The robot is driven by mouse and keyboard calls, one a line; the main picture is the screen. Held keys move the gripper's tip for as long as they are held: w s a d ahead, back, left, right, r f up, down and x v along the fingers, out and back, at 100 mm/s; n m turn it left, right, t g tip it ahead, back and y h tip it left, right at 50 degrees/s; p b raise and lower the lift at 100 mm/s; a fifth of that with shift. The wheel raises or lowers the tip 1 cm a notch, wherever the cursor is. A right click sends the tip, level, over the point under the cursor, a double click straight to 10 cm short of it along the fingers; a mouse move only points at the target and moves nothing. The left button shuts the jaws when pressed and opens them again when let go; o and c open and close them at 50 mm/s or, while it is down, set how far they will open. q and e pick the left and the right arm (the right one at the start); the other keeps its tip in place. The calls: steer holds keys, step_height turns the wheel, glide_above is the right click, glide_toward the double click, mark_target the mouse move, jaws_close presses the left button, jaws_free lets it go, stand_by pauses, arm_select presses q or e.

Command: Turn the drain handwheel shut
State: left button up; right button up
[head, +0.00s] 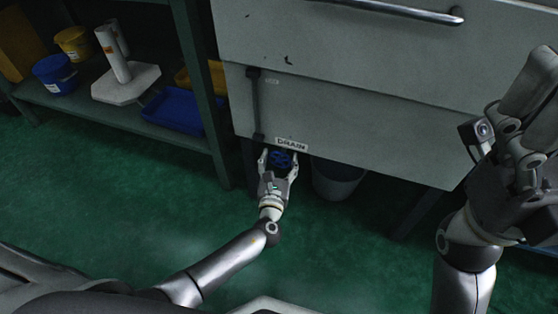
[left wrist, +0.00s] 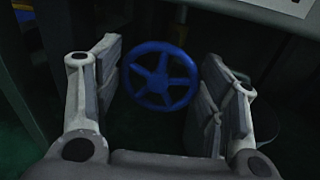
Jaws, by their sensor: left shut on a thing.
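The drain handwheel is a blue spoked wheel (head: 282,158) just under a "DRAIN" label (head: 291,144) at the bottom edge of the grey tank. In the left wrist view the handwheel (left wrist: 158,80) faces me, its rim and spokes plain to see. My left gripper (head: 278,163) has one finger on each side of the wheel and is shut on it; the fingers (left wrist: 162,75) stand left and right of the rim in the left wrist view. The exact contact with the rim is hard to see. My right gripper (head: 530,100) is raised at the right, away from the wheel.
A grey bucket (head: 338,179) stands under the tank, right of the wheel. A dark vertical pipe (head: 256,105) runs down the tank front. A shelf (head: 95,117) at the left holds blue and yellow containers. The green floor in front is clear.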

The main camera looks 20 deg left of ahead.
arm_select(q)
steer(key=shift+d, duration=0.1)
steer(key=o, duration=0.7)
steer(key=shift+o, duration=0.2)
steer(key=shift+s, duration=0.1)
steer(key=s+d, duration=0.2)
steer(key=s, duration=0.9)
steer(key=shift+s, duration=0.3)
